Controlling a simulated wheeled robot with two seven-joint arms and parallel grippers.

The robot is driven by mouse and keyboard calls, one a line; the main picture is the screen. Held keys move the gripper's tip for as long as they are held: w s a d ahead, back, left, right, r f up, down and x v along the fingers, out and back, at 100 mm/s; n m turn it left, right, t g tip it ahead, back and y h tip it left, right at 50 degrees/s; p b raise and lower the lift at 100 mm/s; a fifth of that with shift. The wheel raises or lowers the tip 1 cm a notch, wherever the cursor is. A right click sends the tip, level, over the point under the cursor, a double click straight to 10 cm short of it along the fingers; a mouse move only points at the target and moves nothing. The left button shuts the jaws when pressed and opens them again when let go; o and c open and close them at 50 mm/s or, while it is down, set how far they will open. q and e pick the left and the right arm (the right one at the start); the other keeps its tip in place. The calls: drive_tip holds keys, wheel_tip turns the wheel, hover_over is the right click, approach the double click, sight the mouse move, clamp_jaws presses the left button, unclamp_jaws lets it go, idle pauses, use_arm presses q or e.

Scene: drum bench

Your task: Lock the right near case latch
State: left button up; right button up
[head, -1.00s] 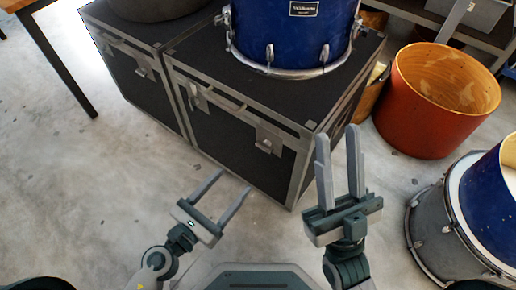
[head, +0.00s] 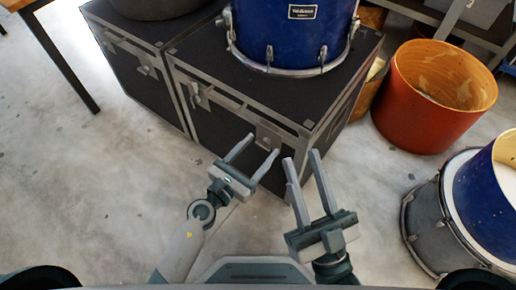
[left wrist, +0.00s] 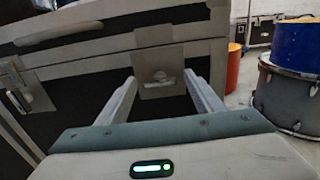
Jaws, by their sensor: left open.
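The black case (head: 225,128) with grey metal edges has two latches on its near side. The right near latch (head: 267,138) is a grey plate with a small catch; in the left wrist view the latch (left wrist: 158,78) sits between and beyond my fingers. I cannot tell whether it is locked. The left latch (left wrist: 22,90) shows at the left of that view. My left gripper (head: 262,144) is open and empty, its fingers pointing at the right near latch, seemingly short of it. My right gripper (head: 301,156) is open and empty, to the right of the left one.
A blue drum (head: 290,35) stands on the case, and another case (head: 130,55) adjoins at left. An orange drum shell (head: 425,125) and a grey drum (head: 428,225) stand on the floor at right. The floor at left (head: 90,190) is clear.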

use_arm(q)
drive_tip(key=c, duration=1)
drive_tip(key=shift+c, duration=0.2)
